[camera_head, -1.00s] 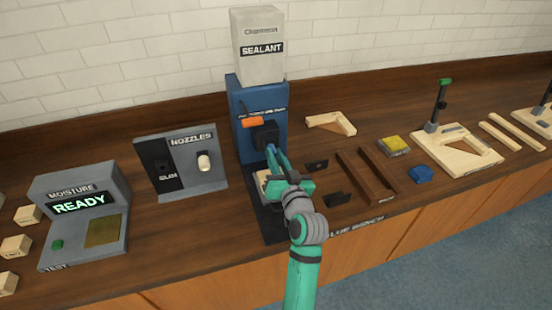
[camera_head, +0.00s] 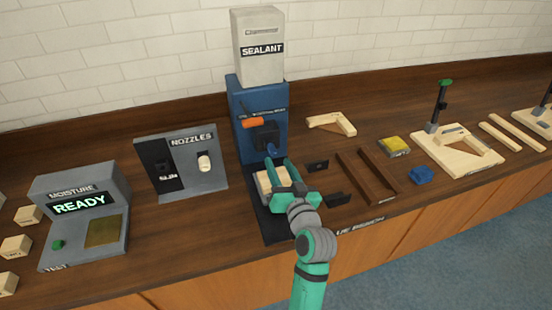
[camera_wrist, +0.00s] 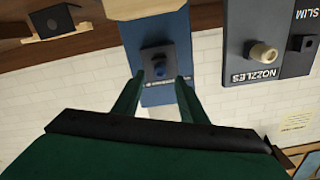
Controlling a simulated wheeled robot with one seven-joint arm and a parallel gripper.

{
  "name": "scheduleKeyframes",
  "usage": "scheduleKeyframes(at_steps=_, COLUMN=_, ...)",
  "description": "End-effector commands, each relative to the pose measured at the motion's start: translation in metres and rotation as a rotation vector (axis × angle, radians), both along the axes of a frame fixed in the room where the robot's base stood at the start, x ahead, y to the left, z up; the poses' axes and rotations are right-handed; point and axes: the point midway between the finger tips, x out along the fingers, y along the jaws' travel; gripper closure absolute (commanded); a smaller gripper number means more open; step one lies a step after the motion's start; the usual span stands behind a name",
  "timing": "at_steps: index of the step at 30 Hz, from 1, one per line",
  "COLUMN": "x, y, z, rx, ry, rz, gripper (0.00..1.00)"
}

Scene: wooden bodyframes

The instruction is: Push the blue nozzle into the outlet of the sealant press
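The sealant press (camera_head: 247,100) is a blue column with a grey box labelled SEALANT on top and an orange lever on its front. The blue nozzle (camera_head: 271,150) sits at the dark outlet block (camera_head: 265,135) and points down and forward. In the wrist view the nozzle (camera_wrist: 158,70) shows end-on against the dark outlet block (camera_wrist: 157,55). My green gripper (camera_head: 282,174) is open and empty, just in front of and below the nozzle. In the wrist view its two fingers (camera_wrist: 158,90) stand apart, with the nozzle between and beyond the tips.
A pale wooden block (camera_head: 265,182) lies on the press base below my gripper. A dark wooden frame (camera_head: 352,180) and small black brackets (camera_head: 317,165) lie to the right.

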Motion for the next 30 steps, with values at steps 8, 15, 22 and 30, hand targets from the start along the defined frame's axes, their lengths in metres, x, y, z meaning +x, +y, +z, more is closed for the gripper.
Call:
scheduleKeyframes(at_steps=8, x=-0.045, y=-0.015, z=-0.001, rx=0.0, ry=0.0, rz=-0.001, gripper=0.61)
scheduleKeyframes(at_steps=15, x=-0.06, y=-0.019, z=0.0, rx=0.0, ry=0.001, rz=0.0, gripper=0.61)
scheduleKeyframes(at_steps=22, x=-0.06, y=-0.019, z=0.0, rx=0.0, ry=0.0, rz=0.0, gripper=0.61)
scheduleKeyframes(at_steps=30, x=-0.06, y=-0.019, z=0.0, rx=0.0, ry=0.0, rz=0.0, gripper=0.61)
